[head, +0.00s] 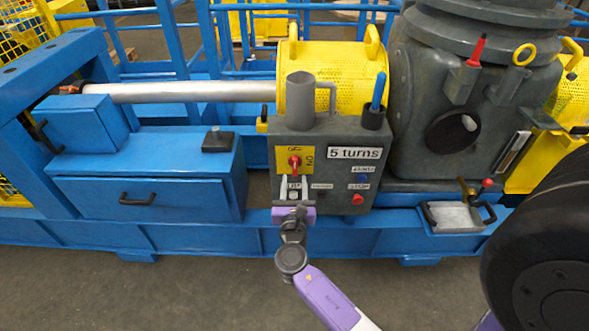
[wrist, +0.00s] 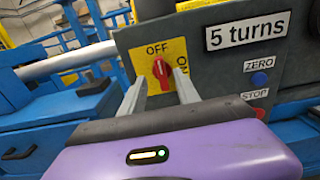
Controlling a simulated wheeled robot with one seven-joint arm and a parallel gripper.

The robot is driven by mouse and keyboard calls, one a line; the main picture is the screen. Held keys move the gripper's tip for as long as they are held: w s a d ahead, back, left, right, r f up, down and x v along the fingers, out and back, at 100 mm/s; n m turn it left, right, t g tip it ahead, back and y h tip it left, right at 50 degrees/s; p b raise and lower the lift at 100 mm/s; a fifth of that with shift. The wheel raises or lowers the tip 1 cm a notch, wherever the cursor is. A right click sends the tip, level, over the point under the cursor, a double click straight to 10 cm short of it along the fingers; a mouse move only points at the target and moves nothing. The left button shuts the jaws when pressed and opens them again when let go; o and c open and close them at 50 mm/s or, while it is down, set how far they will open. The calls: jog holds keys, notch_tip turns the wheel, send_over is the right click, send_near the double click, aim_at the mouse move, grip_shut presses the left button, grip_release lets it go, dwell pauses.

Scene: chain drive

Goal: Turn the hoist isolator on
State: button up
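The hoist isolator is a red rotary knob (head: 294,162) on a yellow plate (head: 283,154) marked OFF at the top and ON at the right. The plate is on a grey control box (head: 335,135). In the wrist view the knob (wrist: 160,70) stands upright, its pointer toward OFF. My gripper (head: 292,182) is in front of the box, just below the knob. In the wrist view its two fingers (wrist: 160,88) are apart, one on each side below the knob, with nothing between them. I cannot tell whether either finger touches the knob.
The box also bears a "5 turns" label (head: 355,153), a blue ZERO button (head: 362,178) and a red STOP button (head: 357,199). A grey cup-like holder (head: 300,100) and a blue-handled tool (head: 377,95) stand on top. Blue drawers (head: 150,198) are at left.

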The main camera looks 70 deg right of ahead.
aim_at(295, 165)
jog(key=x, duration=0.7)
jog(key=shift+d, duration=0.15)
grip_shut()
